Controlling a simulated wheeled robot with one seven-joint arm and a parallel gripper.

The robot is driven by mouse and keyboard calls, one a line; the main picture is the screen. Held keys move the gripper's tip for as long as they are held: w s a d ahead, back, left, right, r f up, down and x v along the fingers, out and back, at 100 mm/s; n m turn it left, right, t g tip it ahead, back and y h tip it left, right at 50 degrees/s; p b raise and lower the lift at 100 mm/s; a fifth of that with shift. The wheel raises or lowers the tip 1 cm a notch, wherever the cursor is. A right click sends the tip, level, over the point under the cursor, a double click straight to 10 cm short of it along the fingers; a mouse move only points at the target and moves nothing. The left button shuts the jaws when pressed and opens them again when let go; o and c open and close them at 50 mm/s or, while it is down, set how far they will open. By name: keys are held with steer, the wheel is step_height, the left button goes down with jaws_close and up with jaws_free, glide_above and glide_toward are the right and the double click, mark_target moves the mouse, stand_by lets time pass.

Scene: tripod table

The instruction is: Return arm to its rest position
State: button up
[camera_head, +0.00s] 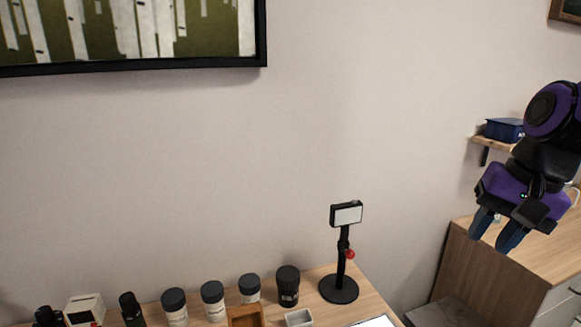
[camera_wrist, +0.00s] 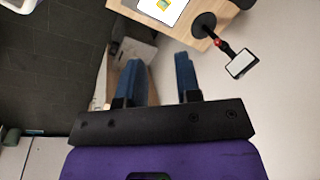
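My gripper (camera_head: 494,238) is at the right of the head view, on my purple and black arm, raised in the air in front of a wooden cabinet. Its two blue fingers are apart with nothing between them. In the wrist view the fingers of my gripper (camera_wrist: 157,82) also show parted and empty. A black stand with a small white-faced panel and a red knob (camera_head: 340,252) stands upright on the wooden table (camera_head: 376,304). The stand also shows in the wrist view (camera_wrist: 241,63), well away from the fingers.
Several dark-lidded jars (camera_head: 213,300) line the table along the wall. A small wooden box (camera_head: 245,317) and a grey tray (camera_head: 299,318) sit near them. A wooden cabinet (camera_head: 490,262) and a shelf with a blue box (camera_head: 504,129) are at the right, close to my arm.

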steer(key=s+r+n+t+h, duration=0.2)
steer(key=s+r+n+t, duration=0.2)
steer(key=s+n, duration=0.2)
steer(key=shift+s+d, duration=0.45)
